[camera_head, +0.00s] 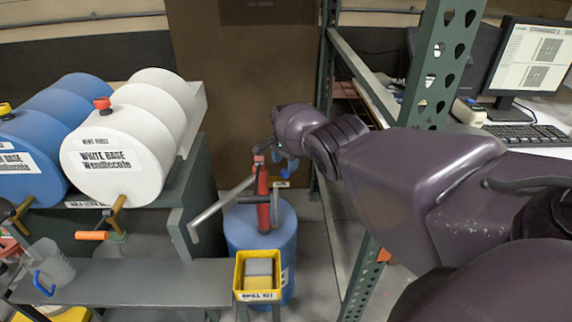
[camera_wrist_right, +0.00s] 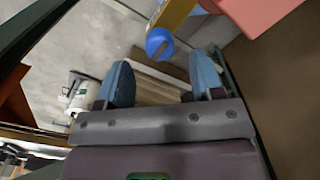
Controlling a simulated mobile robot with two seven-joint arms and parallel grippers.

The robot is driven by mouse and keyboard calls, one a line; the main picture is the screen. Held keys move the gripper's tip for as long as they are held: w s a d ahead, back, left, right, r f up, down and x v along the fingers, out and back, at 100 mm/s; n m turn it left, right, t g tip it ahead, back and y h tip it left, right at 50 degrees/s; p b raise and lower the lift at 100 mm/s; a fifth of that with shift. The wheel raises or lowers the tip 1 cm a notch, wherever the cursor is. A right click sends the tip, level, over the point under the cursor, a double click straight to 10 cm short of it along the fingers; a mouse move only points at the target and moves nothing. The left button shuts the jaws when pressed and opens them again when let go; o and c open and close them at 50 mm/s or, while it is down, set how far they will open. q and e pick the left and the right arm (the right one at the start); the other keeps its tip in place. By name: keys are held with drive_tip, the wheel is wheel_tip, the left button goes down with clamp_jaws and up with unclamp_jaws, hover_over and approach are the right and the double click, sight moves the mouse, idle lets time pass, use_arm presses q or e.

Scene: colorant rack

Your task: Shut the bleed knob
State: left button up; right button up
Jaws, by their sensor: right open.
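A blue rounded knob (camera_wrist_right: 160,42), which looks like the bleed knob, sits at the end of a yellow-brown stem in the right wrist view. It lies ahead of my right gripper (camera_wrist_right: 162,80), between the lines of its two blue fingers and apart from them. The fingers are spread with nothing between them. In the head view my right gripper (camera_head: 284,160) is beside the top of the red pump (camera_head: 263,195) on the blue floor drum (camera_head: 245,230). The knob cannot be told apart from the fingers there. My left gripper is not seen.
A green perforated rack post (camera_head: 432,70) stands close to my right arm. A yellow bin (camera_head: 240,280) is in front of the pump. White (camera_head: 120,170) and blue (camera_head: 28,180) drums lie on a stand at left. A computer screen (camera_head: 530,58) is at right.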

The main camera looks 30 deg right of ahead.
sight(285, 171)
wheel_tip(285, 171, up, 4)
drive_tip(key=shift+f+p, duration=0.1)
drive_tip(key=shift+p, duration=1.15)
drive_tip(key=shift+r+p, duration=0.35)
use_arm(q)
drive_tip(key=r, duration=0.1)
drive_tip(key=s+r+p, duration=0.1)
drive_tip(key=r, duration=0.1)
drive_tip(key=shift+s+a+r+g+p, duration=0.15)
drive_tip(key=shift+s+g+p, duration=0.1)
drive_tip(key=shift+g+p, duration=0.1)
use_arm(e)
wheel_tip(285, 171, up, 3)
drive_tip(key=shift+f, duration=0.2)
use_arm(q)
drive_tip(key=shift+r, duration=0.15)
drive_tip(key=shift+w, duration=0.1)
use_arm(e)
drive_tip(key=shift+s+f, duration=0.1)
